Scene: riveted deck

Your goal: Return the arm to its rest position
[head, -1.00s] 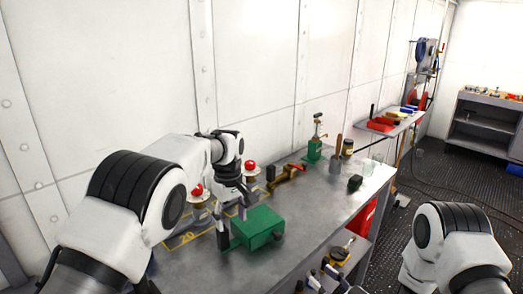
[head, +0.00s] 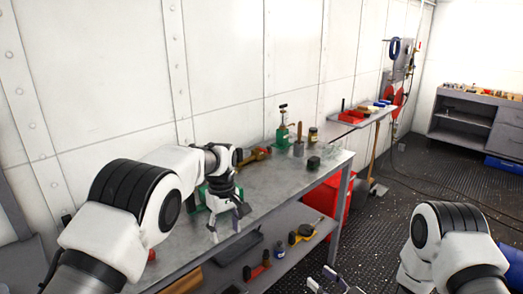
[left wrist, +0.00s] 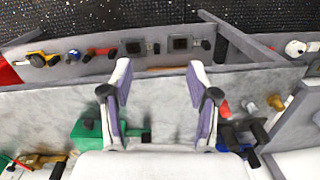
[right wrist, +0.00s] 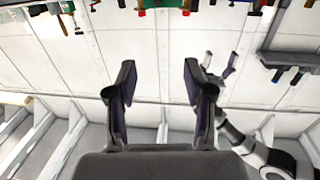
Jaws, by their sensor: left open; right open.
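My left arm (head: 120,215) reaches in from the left in the head view. My left gripper (head: 226,222) points down near the bench's front edge, open. In the left wrist view its fingers (left wrist: 159,68) are spread with nothing between them. A green box (left wrist: 88,137) lies on the bench beside them; in the head view it is mostly hidden behind that gripper. My right arm (head: 450,245) is at the lower right. My right gripper (head: 321,278) shows only partly at the bottom edge. In the right wrist view its fingers (right wrist: 158,68) are apart and empty.
The metal bench (head: 270,190) stands along the white panelled wall, with a green-based tool (head: 283,128) and a dark block (head: 313,163) on it. Its lower shelf (head: 290,215) holds several tools. A red cabinet (head: 335,195) stands under it. The deck floor at right is open.

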